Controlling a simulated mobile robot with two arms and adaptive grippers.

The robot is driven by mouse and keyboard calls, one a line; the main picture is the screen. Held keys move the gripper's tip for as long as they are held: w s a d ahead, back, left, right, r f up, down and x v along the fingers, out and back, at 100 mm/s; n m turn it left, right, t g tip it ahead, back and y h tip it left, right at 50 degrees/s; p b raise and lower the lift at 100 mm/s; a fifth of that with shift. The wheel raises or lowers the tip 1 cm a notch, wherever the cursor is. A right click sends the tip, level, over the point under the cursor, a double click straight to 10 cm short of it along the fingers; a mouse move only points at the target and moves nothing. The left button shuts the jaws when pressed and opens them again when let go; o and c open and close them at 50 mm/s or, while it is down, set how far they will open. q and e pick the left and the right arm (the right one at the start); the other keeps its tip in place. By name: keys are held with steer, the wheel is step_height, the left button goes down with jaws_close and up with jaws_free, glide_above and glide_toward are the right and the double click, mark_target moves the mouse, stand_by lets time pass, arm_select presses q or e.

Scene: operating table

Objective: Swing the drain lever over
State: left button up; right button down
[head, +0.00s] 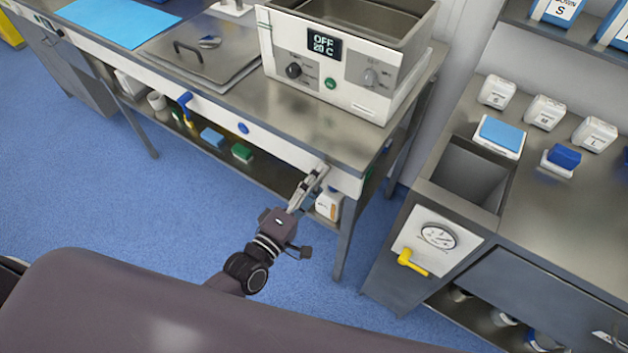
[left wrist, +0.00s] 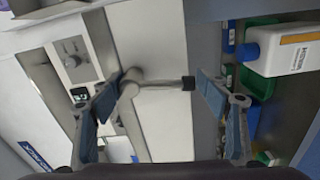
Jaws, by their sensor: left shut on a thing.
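The drain lever (left wrist: 160,84) is a grey bar with a black end on a pale panel, in the middle of the left wrist view. My left gripper (head: 313,180) is at the right end of the steel table's white front rail, below the bath. In the left wrist view my left gripper's fingers (left wrist: 165,82) stand at the two ends of the lever, shut on it lengthwise. In the head view the fingers hide most of the lever. My right gripper is not in view.
The water bath (head: 345,60) with an "OFF 20 C" display stands on the steel table. Bottles and boxes, including a green box (head: 242,152), sit on the shelf below. A cabinet with a gauge (head: 438,236) and a yellow handle (head: 412,262) stands at right.

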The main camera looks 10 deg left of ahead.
arm_select(q)
steer(key=shift+s+d+f+n, duration=0.15)
steer(key=shift+f+n, duration=0.3)
steer(key=shift+n, duration=0.25)
steer(key=shift+c, duration=0.2)
steer(key=shift+s, duration=0.1)
steer(key=o, duration=1.3)
steer(key=shift+c, duration=0.2)
steer(key=o, duration=0.3)
steer(key=shift+f, duration=0.1)
steer(key=shift+w, duration=0.2)
steer(key=shift+s+r, duration=0.1)
steer(key=shift+r, duration=0.15)
steer(key=v, duration=1.2)
